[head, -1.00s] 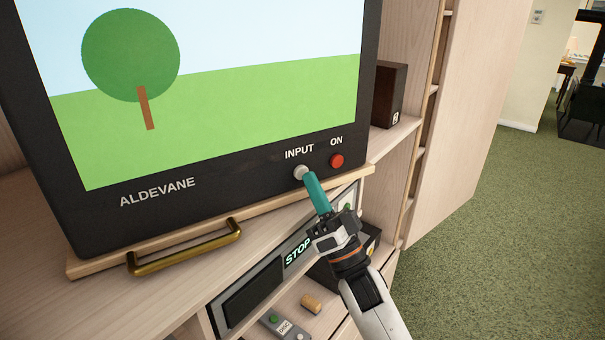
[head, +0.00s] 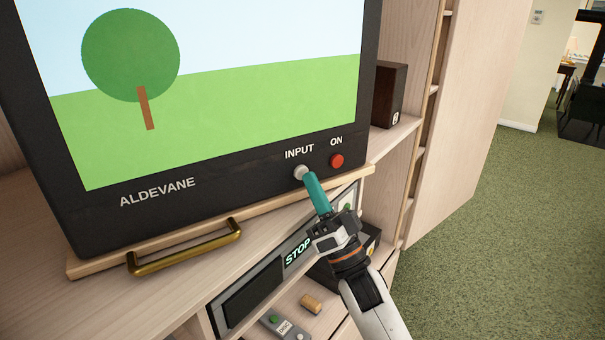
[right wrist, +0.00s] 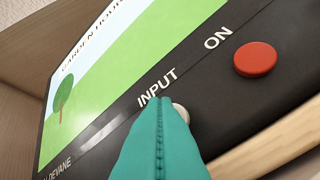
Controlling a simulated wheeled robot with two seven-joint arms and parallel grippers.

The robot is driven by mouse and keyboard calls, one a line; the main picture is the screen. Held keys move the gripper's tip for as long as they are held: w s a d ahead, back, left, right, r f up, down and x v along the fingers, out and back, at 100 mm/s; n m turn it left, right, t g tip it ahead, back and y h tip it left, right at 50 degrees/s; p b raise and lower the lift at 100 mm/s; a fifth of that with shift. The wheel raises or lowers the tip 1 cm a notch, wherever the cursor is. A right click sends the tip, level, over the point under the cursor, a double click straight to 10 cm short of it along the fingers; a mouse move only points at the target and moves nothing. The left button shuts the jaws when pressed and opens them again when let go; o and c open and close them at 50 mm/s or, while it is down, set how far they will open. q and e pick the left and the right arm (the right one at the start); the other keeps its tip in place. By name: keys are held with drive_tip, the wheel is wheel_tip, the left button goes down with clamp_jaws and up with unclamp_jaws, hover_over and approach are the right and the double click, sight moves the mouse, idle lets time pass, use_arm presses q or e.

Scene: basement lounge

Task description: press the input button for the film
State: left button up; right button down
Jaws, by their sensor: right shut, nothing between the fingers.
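The ALDEVANE television (head: 235,178) stands on a wooden shelf, its screen showing a tree on green grass. Its grey input button (head: 300,172) sits under the word INPUT, left of the red ON button (head: 337,161). My right gripper (head: 307,177) has teal fingers, shut and empty, with their tips at the input button. In the right wrist view the fingers cover most of the input button (right wrist: 182,112), and I cannot tell whether it is pushed in. The red button (right wrist: 255,59) is clear of the fingers. My left gripper is not in view.
A brass handle (head: 185,247) sticks out below the television. A player with a STOP display (head: 297,252) sits under the shelf, with a remote (head: 284,327) and a small wooden cylinder (head: 311,303) lower down. A dark speaker (head: 389,95) stands at right. Green carpet lies open beyond.

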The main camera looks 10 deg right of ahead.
drive_tip(key=shift+w, duration=0.15)
idle(0.3)
drive_tip(key=shift+w+a, duration=0.15)
drive_tip(key=shift+w, duration=0.15)
drive_tip(key=shift+s, duration=0.45)
drive_tip(key=s+d+p, duration=0.2)
drive_tip(key=s, duration=0.3)
drive_tip(key=shift+s, duration=0.35)
